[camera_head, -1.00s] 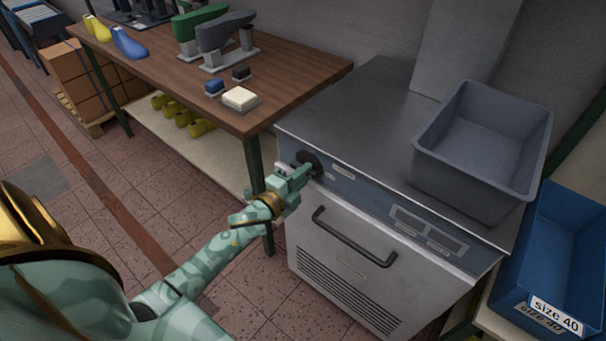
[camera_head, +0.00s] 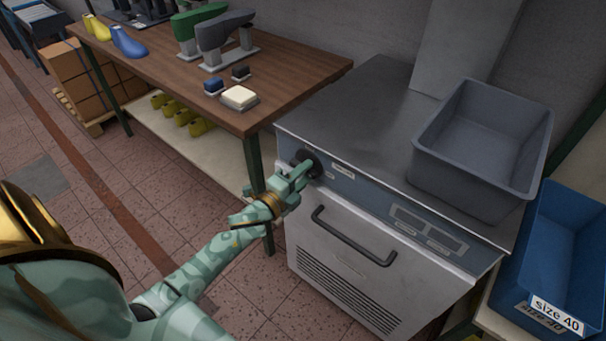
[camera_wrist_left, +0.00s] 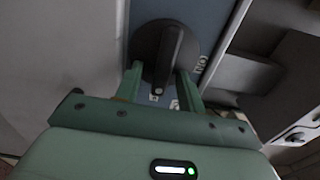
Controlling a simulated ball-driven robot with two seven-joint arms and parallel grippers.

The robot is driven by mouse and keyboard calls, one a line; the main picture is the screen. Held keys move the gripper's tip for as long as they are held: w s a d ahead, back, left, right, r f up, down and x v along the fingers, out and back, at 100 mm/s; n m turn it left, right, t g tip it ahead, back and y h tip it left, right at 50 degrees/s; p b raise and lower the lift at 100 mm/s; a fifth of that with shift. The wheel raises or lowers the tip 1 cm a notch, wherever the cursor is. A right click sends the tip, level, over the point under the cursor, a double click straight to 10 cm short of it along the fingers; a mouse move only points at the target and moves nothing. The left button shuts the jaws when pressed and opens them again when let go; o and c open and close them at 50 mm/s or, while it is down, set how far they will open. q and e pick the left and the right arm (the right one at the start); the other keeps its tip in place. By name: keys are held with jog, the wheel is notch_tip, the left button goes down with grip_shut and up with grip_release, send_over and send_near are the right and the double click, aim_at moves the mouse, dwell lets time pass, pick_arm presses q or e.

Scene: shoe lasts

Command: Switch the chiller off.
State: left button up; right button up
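The chiller (camera_head: 350,240) is a grey metal cabinet with a blue-grey control strip along its front top edge. Its round black rotary switch (camera_head: 308,160) sits at the strip's left end. My left gripper (camera_head: 297,172) is at this switch. In the left wrist view the switch's dark bar handle (camera_wrist_left: 170,48) stands slightly tilted, its lower end between the two green fingers (camera_wrist_left: 160,78). The fingers are apart, with a gap visible beside the handle; contact is unclear. A small "ON" label (camera_wrist_left: 201,62) shows right of the dial. My right gripper is not in view.
A grey bin (camera_head: 480,190) stands on the chiller's top at the right. A black bar handle (camera_head: 350,240) crosses the chiller's door below the strip. A wooden table (camera_head: 290,85) with lasts stands to the left. A blue "size 40" bin (camera_head: 560,250) is at the right.

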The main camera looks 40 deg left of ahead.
pick_arm(q)
jog(key=s+a+p, duration=0.1)
jog(key=s+p, duration=0.1)
jog(key=s, duration=1.4)
jog(key=shift+s+a, duration=0.15)
jog(key=shift+a, duration=0.05)
